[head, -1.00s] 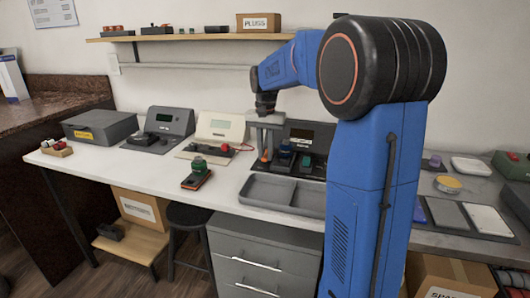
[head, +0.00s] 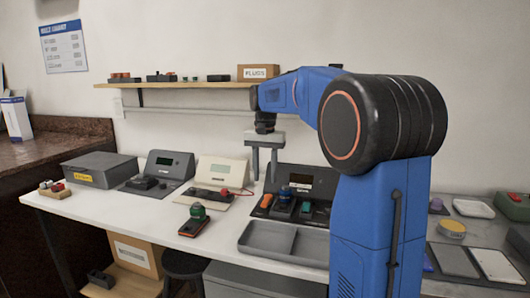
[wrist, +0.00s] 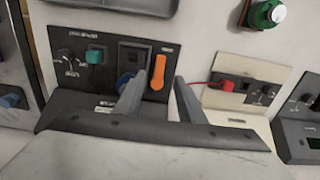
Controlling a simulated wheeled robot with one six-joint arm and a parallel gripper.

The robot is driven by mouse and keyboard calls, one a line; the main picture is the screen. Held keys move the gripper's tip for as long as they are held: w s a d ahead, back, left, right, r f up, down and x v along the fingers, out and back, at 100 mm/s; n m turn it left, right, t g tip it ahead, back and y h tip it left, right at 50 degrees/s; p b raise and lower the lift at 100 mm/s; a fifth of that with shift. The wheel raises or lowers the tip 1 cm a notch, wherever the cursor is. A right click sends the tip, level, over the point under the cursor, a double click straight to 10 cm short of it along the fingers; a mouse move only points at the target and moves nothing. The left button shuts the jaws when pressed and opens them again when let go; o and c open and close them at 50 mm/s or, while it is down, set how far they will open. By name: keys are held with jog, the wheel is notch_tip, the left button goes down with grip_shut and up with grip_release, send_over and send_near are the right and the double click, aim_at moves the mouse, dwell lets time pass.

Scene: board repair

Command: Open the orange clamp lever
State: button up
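The orange clamp lever (head: 264,201) is on the left side of a dark test panel (head: 298,182) on the bench. In the wrist view the lever (wrist: 158,72) is a long orange bar beside a dark square socket (wrist: 134,56), with a blue round part (wrist: 126,82) partly hidden by a finger. My gripper (head: 264,172) hangs above the lever, fingers pointing down, with a gap between them. It is open and empty; in the wrist view its fingers (wrist: 160,88) stand apart, with the lever beyond them. I cannot tell the lever's exact angle.
A blue knob and a green part (head: 306,208) sit right of the lever. A cream panel (head: 216,180) with a red plug stands to the left. A shelf (head: 190,84) runs behind.

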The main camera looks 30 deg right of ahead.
notch_tip(320, 180, up, 8)
jog(key=shift+r, duration=0.2)
jog(key=shift+s, duration=0.1)
dwell(0.5)
jog(key=s+a+f+n+t, duration=0.1)
jog(key=s+a+f+n, duration=0.2)
jog(key=s+f, duration=0.4)
jog(key=s+a+f+n+t, duration=0.2)
jog(key=s+a+f, duration=0.3)
jog(key=s, duration=1)
jog(key=s+a+f+n+t, duration=0.1)
jog(key=s+a+f+n, duration=0.3)
jog(key=s+f, duration=0.6)
jog(key=shift+s+f+t, duration=0.2)
jog(key=shift+s+t, duration=0.2)
jog(key=shift+s, duration=0.55)
